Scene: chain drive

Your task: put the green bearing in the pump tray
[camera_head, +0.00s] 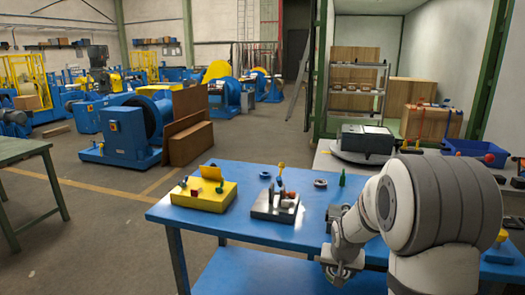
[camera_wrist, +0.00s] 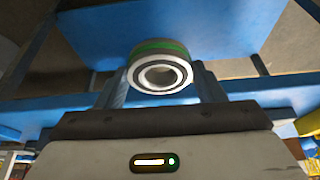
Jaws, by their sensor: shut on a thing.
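The green bearing (camera_wrist: 160,50) is a ring with a green outer band and a pale metal face around a dark hole. My gripper (camera_wrist: 160,75) is shut on it, one finger on each side, in the wrist view. In the head view my arm's end is over the right part of the blue table (camera_head: 230,240), and I cannot make out the bearing there. Two trays stand on that table: a yellow one (camera_head: 195,199) with small coloured parts and a grey one (camera_head: 268,214) holding several parts. I cannot tell which is the pump tray.
A grey ring (camera_head: 320,183) and a small green cone-like piece (camera_head: 342,178) stand behind the grey tray. A pale bench (camera_head: 325,161) with a dark machine (camera_head: 366,139) and a blue bin (camera_head: 475,150) is behind. The table's front centre is clear.

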